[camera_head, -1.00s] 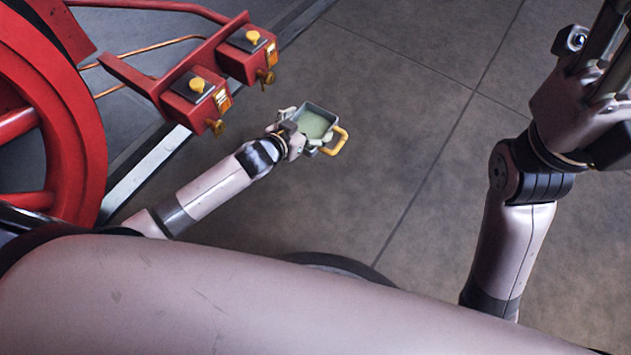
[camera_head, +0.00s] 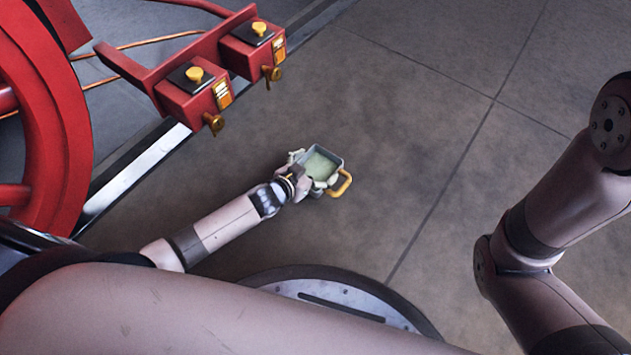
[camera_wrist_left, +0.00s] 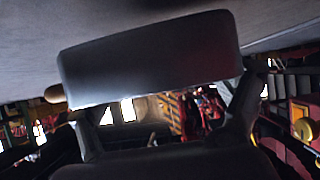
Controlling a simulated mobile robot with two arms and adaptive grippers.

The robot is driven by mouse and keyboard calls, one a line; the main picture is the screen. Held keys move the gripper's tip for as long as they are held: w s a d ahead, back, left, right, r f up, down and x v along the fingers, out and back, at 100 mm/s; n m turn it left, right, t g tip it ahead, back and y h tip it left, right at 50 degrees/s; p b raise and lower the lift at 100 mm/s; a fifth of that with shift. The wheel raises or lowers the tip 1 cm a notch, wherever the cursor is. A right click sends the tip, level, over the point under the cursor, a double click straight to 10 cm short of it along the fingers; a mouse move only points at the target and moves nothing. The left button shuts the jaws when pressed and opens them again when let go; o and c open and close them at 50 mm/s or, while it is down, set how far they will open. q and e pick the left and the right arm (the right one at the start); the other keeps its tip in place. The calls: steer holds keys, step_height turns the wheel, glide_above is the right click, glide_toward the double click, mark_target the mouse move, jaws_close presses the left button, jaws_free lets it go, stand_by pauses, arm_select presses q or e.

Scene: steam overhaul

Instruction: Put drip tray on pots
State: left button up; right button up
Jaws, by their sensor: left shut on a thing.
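The drip tray (camera_head: 322,166) is a small grey-green open box with a yellow handle on its right side. My left gripper (camera_head: 305,175) is shut on the tray's near left side and holds it out over the floor. In the left wrist view the dark tray (camera_wrist_left: 150,58) fills the upper middle, between my fingers. Two red pots with yellow knobs on their tops, a nearer one (camera_head: 200,102) and a farther one (camera_head: 250,55), sit on a red bracket up and left of the tray. The tray is apart from both. My right gripper is out of view.
A large red wheel (camera_head: 55,130) stands at the left. Brass taps (camera_head: 214,123) stick out under the pots, and copper pipes (camera_head: 140,50) run behind them. A pale rail (camera_head: 135,180) edges the floor. The tiled floor (camera_head: 430,110) to the right is clear.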

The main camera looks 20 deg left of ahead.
mark_target(315, 177)
arm_select(q)
steer(key=shift+f+b, duration=1.6)
steer(key=shift+f, duration=0.6)
steer(key=shift+f, duration=0.15)
steer(key=o, duration=1.2)
steer(key=shift+o, duration=0.2)
